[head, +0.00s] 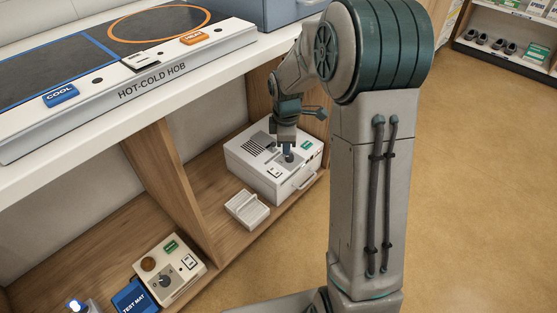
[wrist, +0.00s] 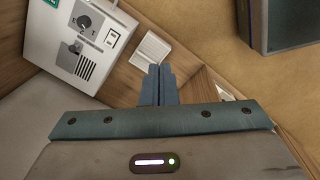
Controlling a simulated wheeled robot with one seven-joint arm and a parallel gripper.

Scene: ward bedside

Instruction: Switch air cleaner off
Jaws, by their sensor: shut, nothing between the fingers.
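A white box with a vent grille (head: 262,144) sits on the lower wooden shelf; I take it for the air cleaner, though its small green label is unreadable. Its top has a dark round knob and a small rocker switch (head: 274,172). In the wrist view the box is at upper left, with the knob (wrist: 84,20), the rocker switch (wrist: 112,38) and the grille (wrist: 82,68). My gripper (head: 288,148) points down over the box and overlaps the knob in the head view. Its fingers (wrist: 160,70) are together and empty; contact cannot be told.
A white ribbed tray (head: 247,209) lies beside the box. A cream device (head: 168,272) with a knob and switch and a blue test mat (head: 134,298) are farther along the shelf. The hot-cold hob (head: 130,75) is on the counter above. Floor at right is clear.

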